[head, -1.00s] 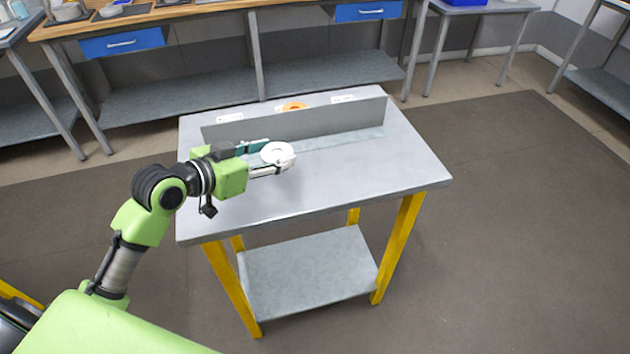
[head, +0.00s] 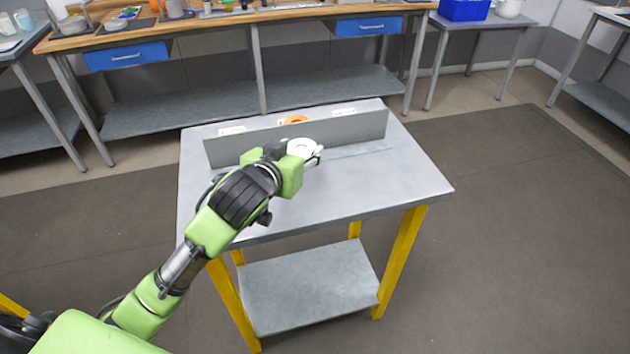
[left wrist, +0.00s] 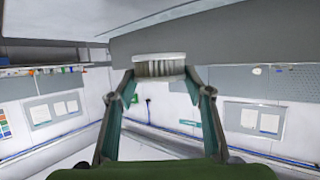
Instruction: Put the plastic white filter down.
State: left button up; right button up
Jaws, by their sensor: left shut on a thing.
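The plastic white filter (head: 301,147) is a round white piece with a hole in its middle. My left gripper (head: 313,153) is shut on it in front of the grey upright panel on the small table (head: 370,193). In the left wrist view the filter (left wrist: 160,66) shows as a white ribbed ring between the two fingertips of the left gripper (left wrist: 161,75). From the head view I cannot tell how high it is above the table top. My right gripper is not in view.
The grey upright panel (head: 350,130) runs along the table's rear part. An orange ring (head: 294,120) lies behind it, with white labels beside it. The table's right side and front are clear. A long wooden workbench (head: 290,12) stands behind.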

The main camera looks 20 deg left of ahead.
pick_arm(q)
send_over(314, 195)
jog(key=f, duration=0.4)
jog(key=shift+w+a+f, duration=0.1)
jog(key=shift+a, duration=0.25)
jog(key=f, duration=0.3)
jog(key=shift+d+f, duration=0.1)
jog(key=shift+d, duration=0.3)
jog(key=shift+f, duration=0.4)
jog(key=o, duration=0.9)
jog(key=shift+o, duration=0.2)
jog(key=v, duration=1.2)
jog(key=shift+r, duration=0.15)
